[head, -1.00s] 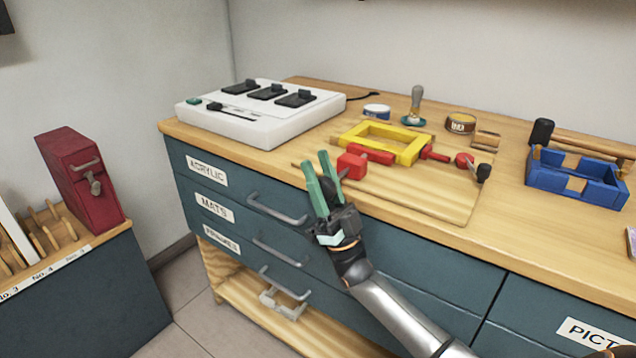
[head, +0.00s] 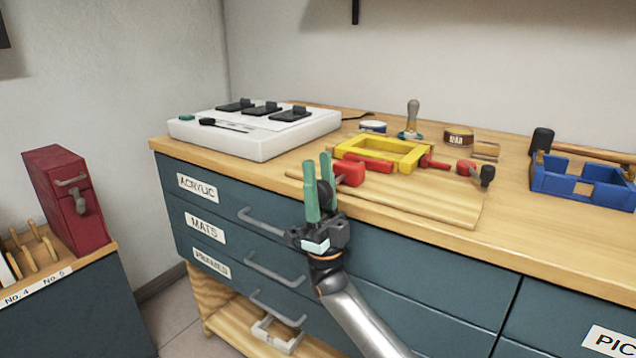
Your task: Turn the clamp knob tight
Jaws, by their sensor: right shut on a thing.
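A yellow frame (head: 412,157) lies on a wooden board (head: 430,208) on the counter. A red clamp (head: 350,173) is at the frame's near left side, and another red clamp part (head: 465,167) with a black knob (head: 487,175) is at its right. My right gripper (head: 319,186) is at the board's left front edge, its green fingers pointing up. It is shut on a dark clamp knob (head: 326,196) beside the left red block. The fingers hide much of this knob. My left gripper is out of view.
A white console (head: 255,132) stands left on the counter. Tins (head: 458,137) and a grey-handled tool (head: 412,120) stand behind the frame. A blue tray (head: 580,182) is at right. Drawer handles (head: 272,218) project below the counter edge.

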